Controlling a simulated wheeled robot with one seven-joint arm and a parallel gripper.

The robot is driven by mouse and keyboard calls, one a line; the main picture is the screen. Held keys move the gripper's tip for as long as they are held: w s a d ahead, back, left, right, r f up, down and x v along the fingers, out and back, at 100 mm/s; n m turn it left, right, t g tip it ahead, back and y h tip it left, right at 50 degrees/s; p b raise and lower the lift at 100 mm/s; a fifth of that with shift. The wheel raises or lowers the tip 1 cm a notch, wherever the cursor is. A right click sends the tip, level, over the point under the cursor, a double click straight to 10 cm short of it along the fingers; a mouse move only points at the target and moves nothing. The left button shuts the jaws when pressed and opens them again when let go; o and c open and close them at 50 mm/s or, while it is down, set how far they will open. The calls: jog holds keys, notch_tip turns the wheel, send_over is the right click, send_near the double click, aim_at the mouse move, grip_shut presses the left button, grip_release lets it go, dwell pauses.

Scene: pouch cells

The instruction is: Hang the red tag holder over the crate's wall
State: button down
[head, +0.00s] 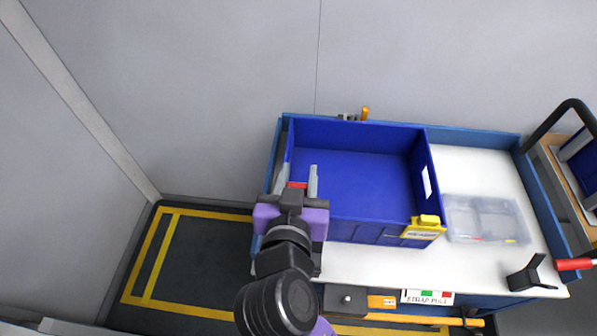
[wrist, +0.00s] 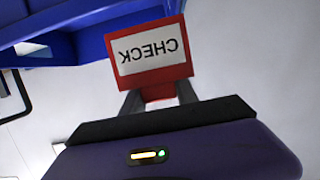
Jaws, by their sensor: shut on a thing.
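My gripper (head: 300,184) is shut on the red tag holder (head: 297,185), of which only a small red strip shows between the fingers in the head view. In the wrist view the red tag holder (wrist: 186,68) fills the upper middle, with a white card reading CHECK upside down. The blue crate (head: 372,230) stands on the white worktop, empty inside. My gripper is over its front left corner and hides part of the walls there. The crate (wrist: 90,28) shows behind the holder in the wrist view; whether they touch I cannot tell.
A yellow tag holder (head: 424,227) hangs on the crate's front wall near the right corner. A clear divided box (head: 487,219) and a black bracket (head: 527,275) lie on the worktop to the right. A blue rim (head: 480,136) edges the worktop.

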jog(key=shift+f+b, duration=1.45)
jog(key=shift+f, duration=0.6)
jog(key=shift+f+b, duration=1.7)
jog(key=shift+f, duration=0.2)
jog(key=c, duration=0.9)
grip_release()
jog(key=shift+o, duration=0.2)
jog(key=v, duration=0.8)
jog(key=shift+w+r, duration=0.1)
jog(key=shift+r, duration=0.05)
